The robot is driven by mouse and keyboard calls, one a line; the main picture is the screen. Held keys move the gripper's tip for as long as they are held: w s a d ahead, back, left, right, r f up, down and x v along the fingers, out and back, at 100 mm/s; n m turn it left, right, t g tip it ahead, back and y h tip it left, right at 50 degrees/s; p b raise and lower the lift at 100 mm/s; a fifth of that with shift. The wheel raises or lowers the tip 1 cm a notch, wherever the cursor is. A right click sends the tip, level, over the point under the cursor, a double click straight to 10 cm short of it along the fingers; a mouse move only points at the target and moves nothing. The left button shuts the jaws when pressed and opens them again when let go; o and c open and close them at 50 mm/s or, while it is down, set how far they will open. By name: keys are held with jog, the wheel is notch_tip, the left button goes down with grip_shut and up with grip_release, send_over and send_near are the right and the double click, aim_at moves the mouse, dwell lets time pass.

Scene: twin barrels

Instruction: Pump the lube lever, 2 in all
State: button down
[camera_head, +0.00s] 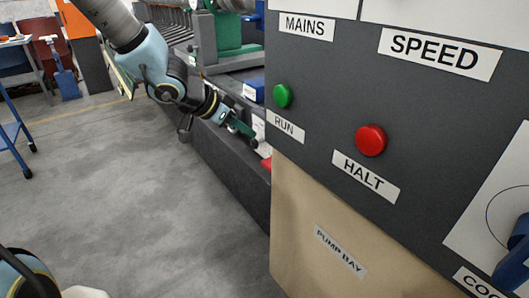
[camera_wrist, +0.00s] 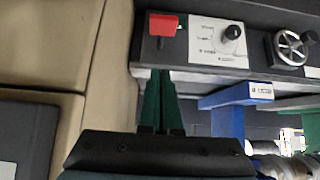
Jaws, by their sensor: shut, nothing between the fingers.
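My gripper (camera_head: 240,127) reaches down beside the dark machine bed, left of the control panel. Its green fingers, also in the wrist view (camera_wrist: 161,75), are shut together and empty. In the wrist view, a red part (camera_wrist: 163,24) with a short dark stub lies just beyond the fingertips. Beside it is a white plate (camera_wrist: 205,48) with a black knob (camera_wrist: 231,33); its print is too small to read. In the head view the black knob (camera_head: 254,143) shows just below the fingertips and the red part (camera_head: 265,164) lower. I cannot tell which is the lube lever.
A grey panel with a green RUN button (camera_head: 282,95) and a red HALT button (camera_head: 371,140) stands close on the right. A handwheel (camera_wrist: 291,46) and a blue labelled part (camera_wrist: 236,95) are near my gripper.

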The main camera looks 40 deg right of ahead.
jog(key=b, duration=0.5)
send_over(268, 164)
jog(key=f, duration=0.7)
jog(key=shift+s+d+f, duration=0.1)
jog(key=shift+d+f, duration=0.1)
jog(key=shift+f, duration=0.15)
jog(key=shift+a+f+b, duration=0.2)
jog(key=shift+f+b, duration=0.75)
jog(key=shift+f, duration=0.75)
jog(key=f+b, duration=0.1)
jog(key=b, duration=0.1)
jog(key=shift+a+f+b, duration=0.1)
jog(key=shift+b, duration=0.25)
jog(key=f+h+b, duration=0.2)
jog(key=b, duration=0.2)
jog(key=a+f+h+b, duration=0.1)
jog(key=f+b, duration=0.1)
jog(key=b, duration=0.1)
jog(key=shift+f+h+b, duration=0.3)
jog(key=shift+h+b, duration=0.1)
